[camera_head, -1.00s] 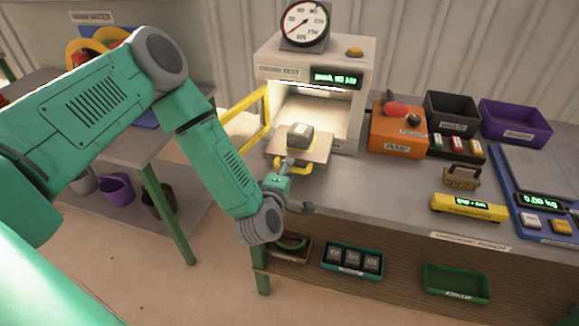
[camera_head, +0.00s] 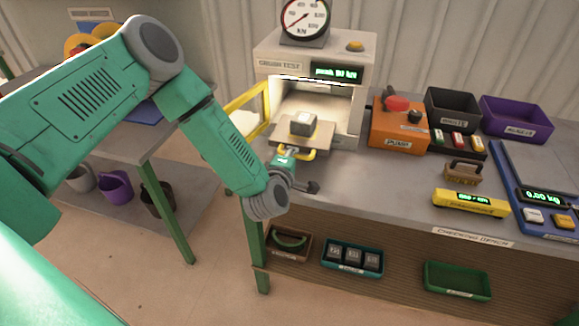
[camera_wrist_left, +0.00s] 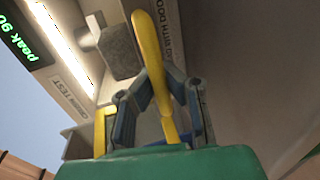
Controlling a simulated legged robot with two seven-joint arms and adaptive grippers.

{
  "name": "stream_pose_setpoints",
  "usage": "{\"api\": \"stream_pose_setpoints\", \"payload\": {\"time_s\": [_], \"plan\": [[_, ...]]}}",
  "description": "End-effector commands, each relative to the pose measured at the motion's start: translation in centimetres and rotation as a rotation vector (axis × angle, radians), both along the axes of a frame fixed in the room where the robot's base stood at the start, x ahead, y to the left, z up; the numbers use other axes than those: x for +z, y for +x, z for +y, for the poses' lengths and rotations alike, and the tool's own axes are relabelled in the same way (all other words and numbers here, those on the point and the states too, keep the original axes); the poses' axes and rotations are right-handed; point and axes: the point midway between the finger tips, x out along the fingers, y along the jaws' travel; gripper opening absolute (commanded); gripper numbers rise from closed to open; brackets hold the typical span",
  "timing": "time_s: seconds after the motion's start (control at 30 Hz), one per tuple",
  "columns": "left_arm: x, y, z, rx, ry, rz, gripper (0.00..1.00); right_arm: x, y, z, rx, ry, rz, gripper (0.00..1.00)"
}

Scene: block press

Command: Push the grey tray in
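The grey tray (camera_head: 326,130) sticks out of the front opening of the crush-test press (camera_head: 345,102), with a grey block (camera_head: 303,123) standing on it. A yellow handle (camera_head: 310,154) is on the tray's front edge. My left gripper (camera_head: 287,156) is at this handle. In the left wrist view my left gripper's fingers (camera_wrist_left: 162,85) close from both sides on the yellow handle (camera_wrist_left: 150,45). The block (camera_wrist_left: 118,50) shows beyond them. My right gripper is not in view.
The press's yellow-framed door (camera_head: 248,105) stands open at the left. An orange pump (camera_head: 398,128) is right of the press. A yellow gauge bar (camera_head: 470,203) lies on the bench (camera_head: 370,185). The bench top in front of the press is mostly clear.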

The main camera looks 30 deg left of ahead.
Motion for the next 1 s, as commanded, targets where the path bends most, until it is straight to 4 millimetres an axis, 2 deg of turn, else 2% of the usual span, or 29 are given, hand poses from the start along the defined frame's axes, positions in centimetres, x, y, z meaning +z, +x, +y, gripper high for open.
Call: {"api": "stream_pose_setpoints", "payload": {"time_s": [0.03,0.13,0.33,0.47,0.73,0.8,0.83,1.0], "plan": [[-0.5,1.8,0.5,0.004,0.003,-0.009,0.00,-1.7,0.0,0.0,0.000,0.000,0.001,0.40],[-0.6,4.4,1.2,0.004,0.001,-0.007,0.00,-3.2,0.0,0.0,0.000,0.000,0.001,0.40],[-0.5,7.5,1.9,0.002,0.000,0.000,0.00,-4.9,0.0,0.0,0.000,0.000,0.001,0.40],[-0.2,8.1,2.0,0.000,0.000,0.002,0.00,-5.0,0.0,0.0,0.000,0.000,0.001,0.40],[-0.2,8.1,2.0,-0.001,0.000,0.003,0.00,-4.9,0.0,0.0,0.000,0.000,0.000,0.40],[-0.1,8.1,2.0,-0.001,0.000,0.002,0.25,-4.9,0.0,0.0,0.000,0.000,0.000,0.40],[-0.1,8.1,2.0,0.000,0.000,0.002,0.33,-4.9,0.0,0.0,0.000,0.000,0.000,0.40],[0.0,8.1,2.0,0.000,0.000,-0.001,0.33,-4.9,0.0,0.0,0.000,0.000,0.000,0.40]]}}
